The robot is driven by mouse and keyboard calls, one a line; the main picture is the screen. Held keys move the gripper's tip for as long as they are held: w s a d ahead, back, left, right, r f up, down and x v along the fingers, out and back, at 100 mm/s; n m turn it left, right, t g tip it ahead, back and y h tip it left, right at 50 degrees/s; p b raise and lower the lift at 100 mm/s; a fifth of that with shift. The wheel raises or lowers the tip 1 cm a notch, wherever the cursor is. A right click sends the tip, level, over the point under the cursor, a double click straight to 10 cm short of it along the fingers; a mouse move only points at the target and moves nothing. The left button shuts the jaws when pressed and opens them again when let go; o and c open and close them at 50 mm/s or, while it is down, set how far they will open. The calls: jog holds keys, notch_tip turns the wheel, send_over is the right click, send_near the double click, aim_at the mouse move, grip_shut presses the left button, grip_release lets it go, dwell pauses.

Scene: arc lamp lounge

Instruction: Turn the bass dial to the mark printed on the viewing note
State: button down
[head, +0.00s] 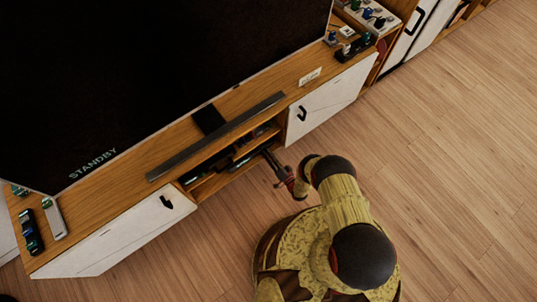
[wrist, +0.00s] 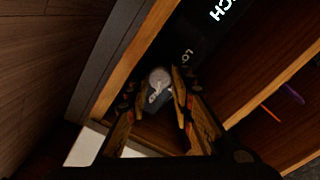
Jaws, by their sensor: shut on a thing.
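A round grey dial (wrist: 158,76) with a pale pointer shows in the wrist view, on a dark unit (wrist: 200,38) inside the cabinet's open shelf. White letters on the unit, partly cut off, read "LO" near the dial. My gripper (wrist: 154,92) is shut on the dial, one finger at each side. In the head view my gripper (head: 272,160) reaches into the open middle shelf, and the dial is hidden there. A small white card (head: 310,76) lies on the cabinet top at the right. It may be the viewing note; its print is too small to read.
The wooden cabinet (head: 120,205) has a white door on each side of the open shelf. A soundbar (head: 215,137) and a large screen reading "STANDBY" (head: 93,163) stand on top. Small objects stand at both ends. The wood floor (head: 450,170) to the right is clear.

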jog(key=c, duration=1.5)
grip_release()
jog(key=shift+c, duration=0.2)
